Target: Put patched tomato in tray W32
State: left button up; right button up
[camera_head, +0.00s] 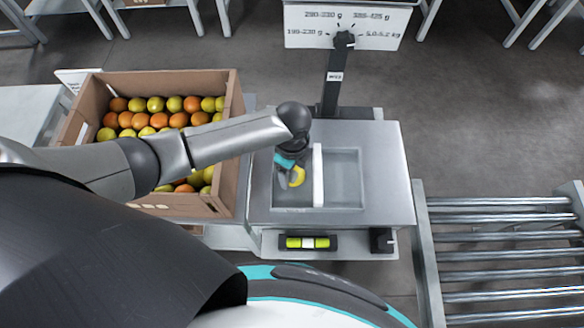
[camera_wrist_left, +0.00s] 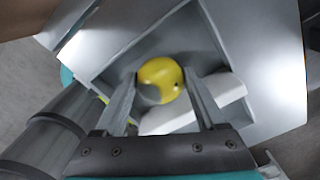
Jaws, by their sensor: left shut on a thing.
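A yellow tomato (camera_head: 298,177) is between the fingers of my left gripper (camera_head: 291,176), over the left part of the recessed metal tray (camera_head: 345,180). The wrist view shows the yellow tomato (camera_wrist_left: 161,76) between the two finger ends of my left gripper (camera_wrist_left: 160,84), which is shut on it. A greyish area shows on its lower left and a small dark spot on its right. I cannot tell whether it touches the tray floor. A small label (camera_head: 335,77) on the post behind the tray is too small to read surely. My right gripper is not in view.
A white divider (camera_head: 318,175) stands upright across the tray, close to the right of the gripper. A cardboard box (camera_head: 226,165) of yellow and orange tomatoes stands left, under my arm. A roller conveyor (camera_head: 500,245) is at right. A spirit level (camera_head: 307,243) sits in front.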

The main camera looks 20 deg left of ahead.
pick_arm(q)
jog(key=shift+f, duration=0.4)
jog(key=o, duration=0.9)
jog(key=shift+c, duration=0.2)
jog(key=shift+c, duration=1)
jog(key=shift+r, duration=0.1)
notch_tip(320, 180, up, 7)
jog(key=p, duration=0.7)
jog(key=shift+p, duration=0.35)
jog(key=shift+s, duration=0.1)
